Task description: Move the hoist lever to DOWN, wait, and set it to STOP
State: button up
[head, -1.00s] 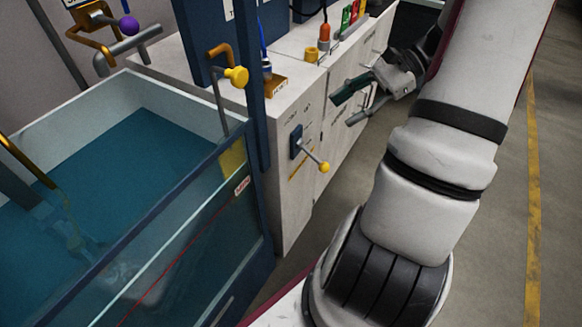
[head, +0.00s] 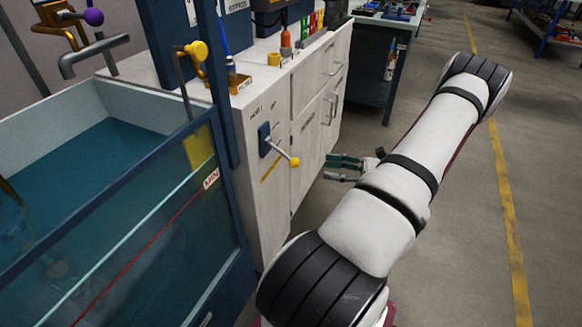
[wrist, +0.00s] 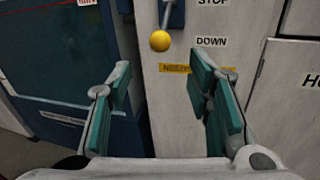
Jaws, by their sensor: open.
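The hoist lever (head: 280,151) sticks out from a dark blue plate (head: 264,139) on the white cabinet's end face and ends in a yellow ball knob. In the wrist view the yellow knob (wrist: 160,40) is near the top middle, left of the STOP label (wrist: 213,2) and about level with the DOWN label (wrist: 211,42). In the wrist view the knob lies beyond and between my open green-padded fingers (wrist: 162,82).
A glass-walled water tank (head: 110,200) with a blue frame stands left of the cabinet (head: 245,200). The cabinet's handled doors (head: 322,120) are beside my gripper. Open floor lies to the right.

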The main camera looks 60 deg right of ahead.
aim_at(294, 161)
jog(key=b+x, duration=0.2)
jog(key=x, duration=0.9)
jog(key=shift+w+a, duration=0.1)
jog(key=shift+w, duration=0.05)
grip_shut()
